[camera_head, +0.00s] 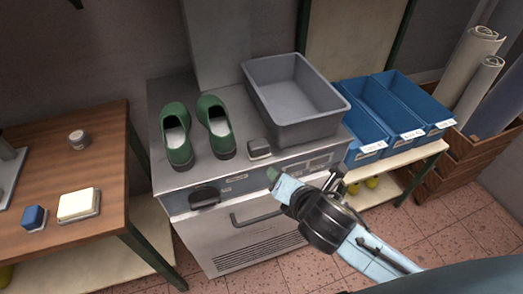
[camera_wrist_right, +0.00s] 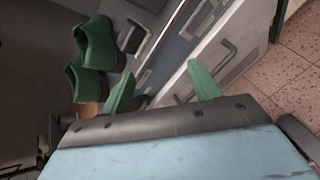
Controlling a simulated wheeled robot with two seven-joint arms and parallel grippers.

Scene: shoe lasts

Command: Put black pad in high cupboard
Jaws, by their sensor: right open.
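The black pad (camera_head: 259,148) is a small dark block with a pale base. It lies on the grey machine top, between the green shoes and the grey bin, near the front edge. In the right wrist view a dark block that looks like the pad (camera_wrist_right: 131,38) is at the upper left, beyond the fingers. My right gripper (camera_head: 274,176) is in front of the machine, apart from the pad. Its two green fingers (camera_wrist_right: 162,86) are spread with nothing between them. I cannot make out a high cupboard. My left gripper is not in view.
Two green shoes (camera_head: 198,132) stand left of the pad, and a grey bin (camera_head: 319,133) stands right of it. Blue bins (camera_head: 368,149) sit on a shelf to the right. A wooden table (camera_head: 99,170) with a blue block (camera_head: 34,216) and a cream pad (camera_head: 78,204) is left.

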